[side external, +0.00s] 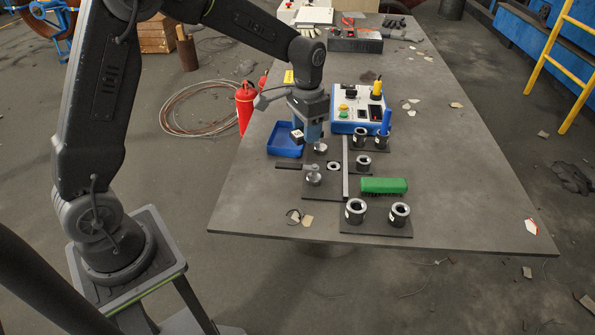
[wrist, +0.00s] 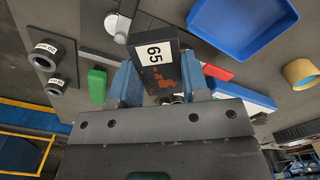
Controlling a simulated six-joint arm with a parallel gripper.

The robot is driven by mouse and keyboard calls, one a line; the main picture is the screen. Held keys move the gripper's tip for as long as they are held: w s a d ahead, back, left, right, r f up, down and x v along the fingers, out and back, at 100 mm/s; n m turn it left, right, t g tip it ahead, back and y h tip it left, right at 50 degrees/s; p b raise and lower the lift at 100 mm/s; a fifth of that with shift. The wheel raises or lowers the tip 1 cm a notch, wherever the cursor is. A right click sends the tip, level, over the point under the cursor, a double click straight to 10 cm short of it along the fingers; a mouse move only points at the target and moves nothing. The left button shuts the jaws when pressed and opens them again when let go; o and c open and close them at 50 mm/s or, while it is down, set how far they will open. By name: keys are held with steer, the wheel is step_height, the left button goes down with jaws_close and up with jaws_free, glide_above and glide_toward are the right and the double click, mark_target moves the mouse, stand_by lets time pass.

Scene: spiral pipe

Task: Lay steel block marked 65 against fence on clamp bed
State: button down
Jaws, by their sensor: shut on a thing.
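The steel block marked 65 (wrist: 158,66) is dark, with a white label and rusty patches on the face seen in the wrist view. My gripper (wrist: 160,84) is shut on it, with a blue finger on either side. In the side external view, my gripper (side external: 308,128) is above the left part of the work area, and the block (side external: 297,136) shows at its fingers. The clamp bed (side external: 322,182) is a dark plate with round metal clamp parts. The fence (side external: 345,170) is an upright pale metal strip along its right side. Any gap below the block is hard to judge.
A blue tray (side external: 284,142) stands just left of my gripper. A control box (side external: 357,108) stands behind.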

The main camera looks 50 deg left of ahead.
mark_target(290, 132)
steer(key=s+r+m, duration=0.1)
steer(key=m, duration=0.4)
steer(key=s+a+r+m, duration=0.1)
steer(key=m, duration=0.4)
steer(key=s+a+r+m, duration=0.1)
steer(key=m, duration=0.7)
steer(key=shift+w+a+r+m, duration=0.1)
steer(key=shift+a+r+m, duration=0.05)
steer(key=shift+r+m, duration=0.25)
steer(key=w+d+f+m, duration=0.1)
steer(key=d+f+m, duration=0.1)
steer(key=d, duration=0.1)
steer(key=w+d+f+m, duration=0.2)
steer(key=d, duration=0.2)
steer(key=w+d+f+m, duration=0.1)
steer(key=d+m, duration=0.1)
steer(key=d, duration=0.1)
steer(key=shift+w+d+f, duration=0.2)
steer(key=shift+f, duration=2.1)
